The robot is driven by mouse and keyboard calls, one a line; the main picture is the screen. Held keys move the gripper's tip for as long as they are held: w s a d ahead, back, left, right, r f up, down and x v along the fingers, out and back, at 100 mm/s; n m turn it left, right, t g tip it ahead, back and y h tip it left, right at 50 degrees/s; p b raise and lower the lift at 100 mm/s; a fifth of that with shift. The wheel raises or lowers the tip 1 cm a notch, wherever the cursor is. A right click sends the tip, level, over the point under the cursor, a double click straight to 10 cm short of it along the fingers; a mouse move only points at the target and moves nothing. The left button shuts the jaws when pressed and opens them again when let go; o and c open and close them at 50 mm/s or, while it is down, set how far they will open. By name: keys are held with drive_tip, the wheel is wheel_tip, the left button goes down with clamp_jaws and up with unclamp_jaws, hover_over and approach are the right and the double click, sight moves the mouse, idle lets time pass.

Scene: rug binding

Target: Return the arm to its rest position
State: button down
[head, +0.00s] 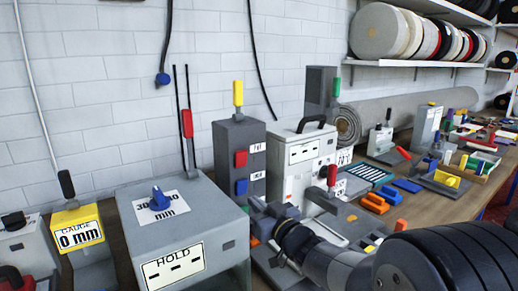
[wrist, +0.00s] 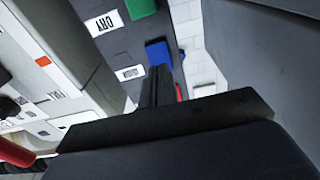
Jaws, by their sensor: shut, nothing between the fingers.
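My arm (head: 325,262) reaches in from the lower right of the head view. My gripper (head: 262,212) is at its end, low in front of the dark grey box (head: 226,150) and beside the grey HOLD cabinet (head: 200,225). In the wrist view my gripper's fingers (wrist: 160,85) are together with nothing between them. Their tips point towards a blue block (wrist: 157,52) on a dark panel (wrist: 105,45); I cannot tell whether they touch it. The fingertips are hard to make out in the head view.
A white machine (head: 300,155) with a black handle stands behind my arm. A red-handled lever (head: 332,178) is close above the arm. A yellow gauge (head: 78,230) stands at left. Orange blocks (head: 375,203) and a rolled grey rug (head: 400,110) lie to the right.

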drive_tip(key=shift+r+g+p, duration=0.3)
drive_tip(key=shift+r+p, duration=0.1)
drive_tip(key=shift+p, duration=0.4)
